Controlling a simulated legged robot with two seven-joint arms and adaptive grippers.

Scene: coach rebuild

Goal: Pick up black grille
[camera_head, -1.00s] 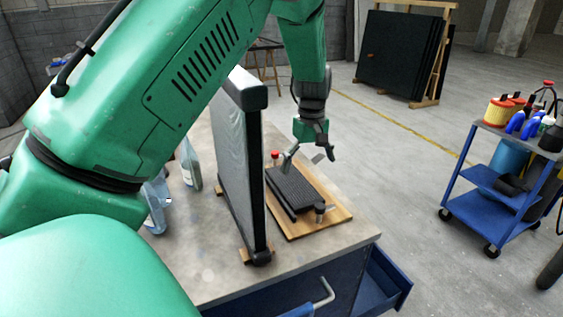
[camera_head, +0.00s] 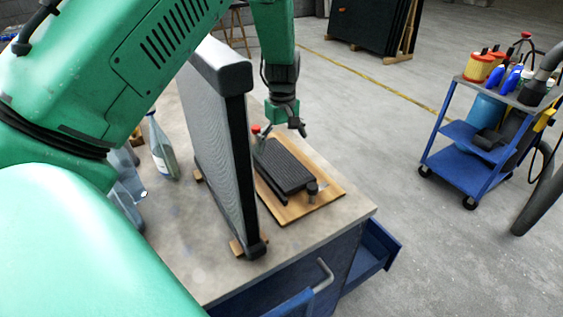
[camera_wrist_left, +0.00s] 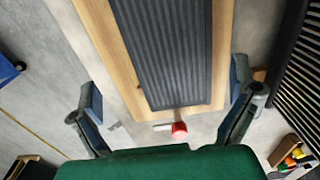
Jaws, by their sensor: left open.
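The black grille (camera_head: 285,165), a flat ribbed dark panel, lies on a wooden board (camera_head: 297,208) on the workbench. It fills the upper middle of the left wrist view (camera_wrist_left: 165,40). My left gripper (camera_head: 283,130) is above the far end of the board in the head view, apart from the grille. In the left wrist view my left gripper (camera_wrist_left: 166,88) is open, with its fingers spread wider than the grille on either side and nothing between them held. My right gripper is not seen.
A tall radiator-like panel (camera_head: 213,150) stands upright on the bench left of the board. A red-topped knob (camera_head: 256,129) and a small dark metal post (camera_head: 312,190) are at the board's ends. Bottles (camera_head: 161,148) stand behind the panel. A blue cart (camera_head: 466,172) is at right.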

